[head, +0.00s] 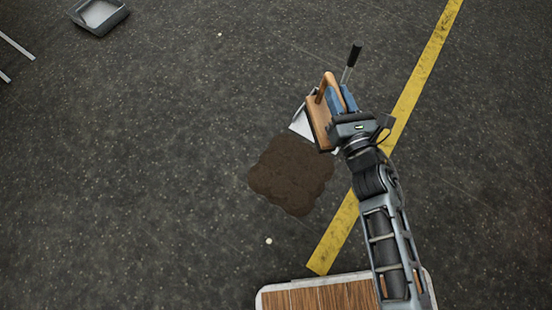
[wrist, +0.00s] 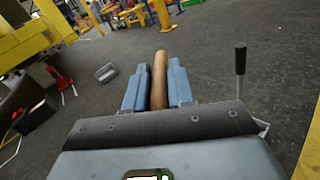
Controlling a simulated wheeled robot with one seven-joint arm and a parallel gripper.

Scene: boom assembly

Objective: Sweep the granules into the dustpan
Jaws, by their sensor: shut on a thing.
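My gripper (head: 336,98) is shut on the wooden handle of a brush (head: 318,125); in the wrist view the handle (wrist: 159,75) stands between the two blue fingers (wrist: 158,88). The dustpan (head: 300,122) is a pale metal pan, partly hidden behind the brush and gripper. Its black handle (head: 354,55) rises beyond the gripper, and shows in the wrist view (wrist: 240,62). A dark brown patch of granules (head: 290,178) lies on the floor just below the brush and pan. I cannot tell whether the brush touches the pan or floor.
A grey tray (head: 122,14) lies on the floor at the top left. A yellow floor line (head: 420,75) runs diagonally at the right. A wooden-topped platform (head: 330,297) is at the bottom. The floor left of the granules is open.

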